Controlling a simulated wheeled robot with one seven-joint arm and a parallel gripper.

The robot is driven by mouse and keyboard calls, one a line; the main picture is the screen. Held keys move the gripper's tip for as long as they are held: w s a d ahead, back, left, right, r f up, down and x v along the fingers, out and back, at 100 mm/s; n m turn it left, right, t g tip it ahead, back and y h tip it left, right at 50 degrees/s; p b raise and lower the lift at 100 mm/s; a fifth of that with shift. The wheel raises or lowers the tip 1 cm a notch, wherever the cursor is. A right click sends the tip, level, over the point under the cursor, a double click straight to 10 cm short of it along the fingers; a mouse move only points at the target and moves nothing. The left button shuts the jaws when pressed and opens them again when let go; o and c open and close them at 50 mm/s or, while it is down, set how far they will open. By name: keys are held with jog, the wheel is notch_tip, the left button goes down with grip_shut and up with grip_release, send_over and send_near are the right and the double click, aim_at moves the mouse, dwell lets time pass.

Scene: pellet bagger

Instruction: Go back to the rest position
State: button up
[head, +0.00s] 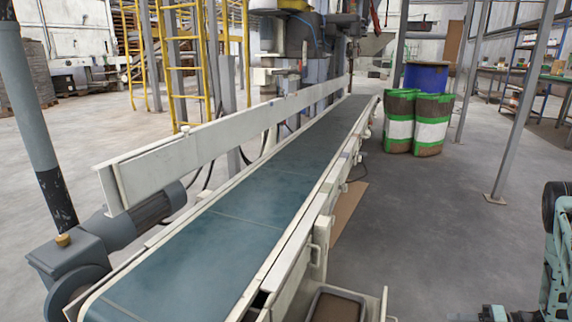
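Part of my own arm shows at the right edge of the head view, pale green with a dark joint, beside the conveyor and apart from it. The long conveyor (245,220) has a blue-green belt and white side rails. It runs from the near left to the machine at the back. The visible belt is bare.
Filled bags with green and white bands (431,125) stand by a blue drum (426,76) at the back. A motor (105,235) juts out at the conveyor's near left. A grey post (520,95) stands at right. Floor right of the conveyor is mostly clear.

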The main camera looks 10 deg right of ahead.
jog(key=w+a+r+n+h, duration=0.2)
jog(key=w+a+r, duration=0.25)
jog(key=w, duration=0.35)
jog(key=w+a+r+n+h, duration=0.1)
jog(key=w+a+r+h, duration=0.2)
jog(key=w+r, duration=0.3)
jog(key=w+a+r+n+h, duration=0.2)
jog(key=w+a+r, duration=0.2)
jog(key=w, duration=0.5)
jog(key=a+r+n+g+h, duration=0.1)
jog(key=a+r, duration=0.6)
jog(key=a, duration=0.3)
jog(key=s+a+r+n+g+h+p, duration=0.15)
jog(key=s+a+r, duration=0.25)
jog(key=s+a, duration=0.4)
jog(key=s+a+r+n+g, duration=0.2)
jog(key=s+a+r, duration=0.2)
jog(key=s+a, duration=0.35)
jog(key=s+a+r+n+g+h+p, duration=0.1)
jog(key=s+a+r+n+g, duration=0.15)
jog(key=s, duration=0.85)
jog(key=s+a+r+n+g, duration=0.2)
jog(key=s+a, duration=0.1)
jog(key=s, duration=0.8)
notch_tip(320, 180, up, 37)
jog(key=p, duration=3.7)
